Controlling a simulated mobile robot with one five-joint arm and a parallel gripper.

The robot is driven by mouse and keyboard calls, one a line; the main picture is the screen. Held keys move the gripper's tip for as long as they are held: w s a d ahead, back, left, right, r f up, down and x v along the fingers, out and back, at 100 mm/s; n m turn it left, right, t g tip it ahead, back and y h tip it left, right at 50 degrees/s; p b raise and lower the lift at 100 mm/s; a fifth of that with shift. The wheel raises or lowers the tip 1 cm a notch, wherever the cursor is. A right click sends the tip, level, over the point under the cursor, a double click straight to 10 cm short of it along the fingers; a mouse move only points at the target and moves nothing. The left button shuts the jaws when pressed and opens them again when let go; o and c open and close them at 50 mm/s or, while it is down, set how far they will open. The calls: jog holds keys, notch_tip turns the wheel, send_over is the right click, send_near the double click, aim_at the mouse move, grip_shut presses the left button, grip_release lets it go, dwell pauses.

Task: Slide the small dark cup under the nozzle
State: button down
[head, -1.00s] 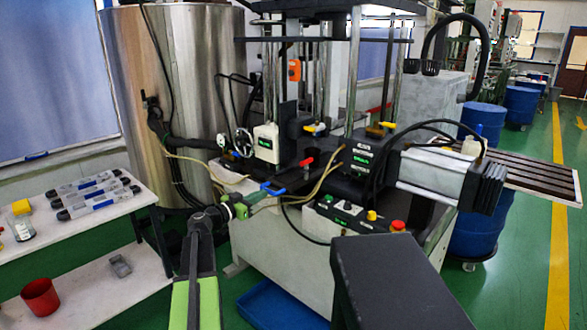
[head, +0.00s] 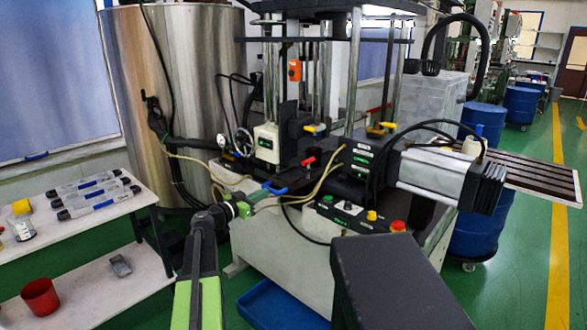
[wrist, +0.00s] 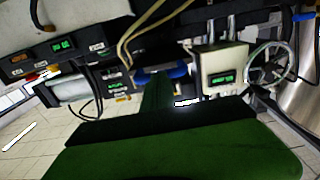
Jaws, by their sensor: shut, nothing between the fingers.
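My gripper (head: 256,197) is shut and empty at the front of the machine, just short of a blue handle (head: 276,190). In the wrist view the narrow green fingers of my gripper (wrist: 158,82) end close to the blue handle (wrist: 172,71); I cannot tell whether they touch it. A red handle (head: 308,161) sits a little behind and to the right of it. I cannot make out the small dark cup or the nozzle for certain among the dark machine parts in either view.
A white box with a green display (head: 266,143) stands behind my gripper. Beige hoses (head: 326,172) run close on its right. A control panel with a red button (head: 397,226) is at the machine's right front. A white table (head: 85,220) with a red cup (head: 40,297) below stands left.

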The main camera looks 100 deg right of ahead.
jog(key=shift+s+d, duration=0.3)
jog(key=shift+s, duration=0.05)
dwell(0.3)
jog(key=shift+w+a, duration=0.1)
jog(key=v, duration=0.6)
jog(key=shift+w+a, duration=0.25)
jog(key=shift+w, duration=0.05)
jog(key=shift+w, duration=0.1)
